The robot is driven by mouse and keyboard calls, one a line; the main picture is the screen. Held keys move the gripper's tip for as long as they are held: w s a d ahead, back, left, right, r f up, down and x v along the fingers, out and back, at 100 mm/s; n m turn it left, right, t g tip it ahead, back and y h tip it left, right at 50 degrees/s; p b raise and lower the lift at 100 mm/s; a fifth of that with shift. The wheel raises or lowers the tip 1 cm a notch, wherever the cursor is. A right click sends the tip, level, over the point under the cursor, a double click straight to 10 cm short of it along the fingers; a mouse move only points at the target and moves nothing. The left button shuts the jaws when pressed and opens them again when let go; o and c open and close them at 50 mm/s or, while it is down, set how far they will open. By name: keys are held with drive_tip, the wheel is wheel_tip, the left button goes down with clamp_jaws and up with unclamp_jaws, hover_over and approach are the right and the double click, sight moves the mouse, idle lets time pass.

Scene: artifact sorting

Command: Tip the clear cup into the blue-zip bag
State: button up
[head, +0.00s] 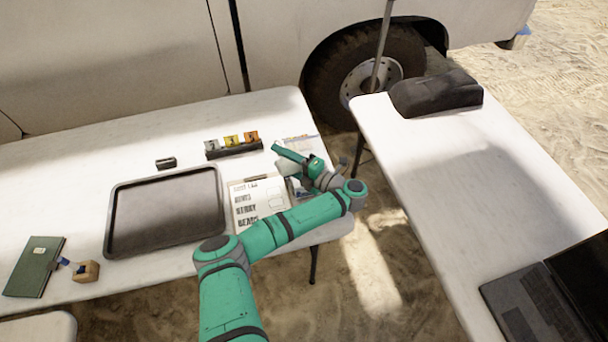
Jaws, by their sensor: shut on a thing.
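My gripper (289,160) is at the right end of the left table, shut on a small pale thing (284,168) that looks like the clear cup. The arm and the teal gripper cover much of it, so its tilt and contents cannot be made out. A flat, pale sheet-like thing with blue and orange marks (299,141) lies just behind the gripper. Another bluish, clear-looking thing (297,189) shows partly under the gripper, beside the printed board. I cannot tell which of these two is the blue-zip bag.
A clipboard-like printed board (243,207) lies left of the gripper. An empty dark tray (112,222) is farther left. A black rack with grey, yellow and orange cards (236,151) stands behind. A green book (35,266) lies at far left. A gap separates the right table (425,160).

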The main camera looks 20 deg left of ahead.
drive_tip(key=shift+f, duration=0.1)
idle(0.8)
idle(0.7)
drive_tip(key=shift+p, duration=1.15)
